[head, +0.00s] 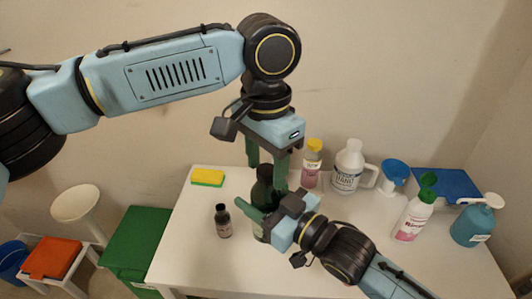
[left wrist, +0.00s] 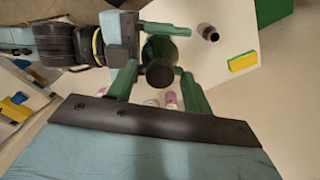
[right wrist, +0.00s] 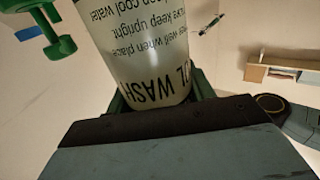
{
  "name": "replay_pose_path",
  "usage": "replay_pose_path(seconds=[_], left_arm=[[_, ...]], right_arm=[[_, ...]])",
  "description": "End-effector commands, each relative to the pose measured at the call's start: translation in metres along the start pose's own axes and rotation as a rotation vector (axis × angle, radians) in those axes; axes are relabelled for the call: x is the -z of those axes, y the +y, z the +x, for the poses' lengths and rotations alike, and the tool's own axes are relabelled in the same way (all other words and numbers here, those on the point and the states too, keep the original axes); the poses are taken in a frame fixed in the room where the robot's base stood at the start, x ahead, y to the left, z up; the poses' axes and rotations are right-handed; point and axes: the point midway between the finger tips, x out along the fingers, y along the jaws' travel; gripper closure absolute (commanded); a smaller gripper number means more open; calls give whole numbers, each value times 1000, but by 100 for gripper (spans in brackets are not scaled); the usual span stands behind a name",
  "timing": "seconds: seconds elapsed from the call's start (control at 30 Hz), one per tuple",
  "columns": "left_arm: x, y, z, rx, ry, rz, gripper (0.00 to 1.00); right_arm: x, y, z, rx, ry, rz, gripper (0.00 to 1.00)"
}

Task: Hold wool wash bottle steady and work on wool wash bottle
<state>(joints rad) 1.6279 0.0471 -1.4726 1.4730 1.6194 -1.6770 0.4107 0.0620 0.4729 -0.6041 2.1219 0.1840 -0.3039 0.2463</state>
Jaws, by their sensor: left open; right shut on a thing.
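The wool wash bottle (head: 262,193) is dark green with a black cap and stands upright on the white table. My right gripper (head: 259,216) is shut on its body from the right side. In the right wrist view the bottle's label (right wrist: 148,55) fills the middle, with printed text upside down. My left gripper (head: 267,177) points down from above, open, with its green fingers on either side of the bottle's top. In the left wrist view the round black cap (left wrist: 160,73) lies between the two fingers, with gaps visible. The bottle's lower part is partly hidden by the right gripper.
A small dark bottle (head: 223,221) stands left of the wool wash bottle, and a yellow-green sponge (head: 208,177) lies behind it. A yellow-capped bottle (head: 312,163), a white jug (head: 347,168) and other bottles stand right. The table's (head: 190,255) front left is clear.

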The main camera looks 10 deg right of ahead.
Motion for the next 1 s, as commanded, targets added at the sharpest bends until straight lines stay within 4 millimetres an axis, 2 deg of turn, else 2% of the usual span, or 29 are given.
replay_pose_path(seconds=[0.17,0.53,0.77,1.0], left_arm=[[0,0,0,0,0,0,50],[0,0,0,1,0,0,97],[0,0,0,0,0,23,98],[0,0,0,-1,0,339,98]], right_arm=[[2,0,0,0,4,-1,100],[2,0,0,0,4,-1,100],[2,0,0,0,4,-1,100],[2,0,0,0,4,-1,100]])
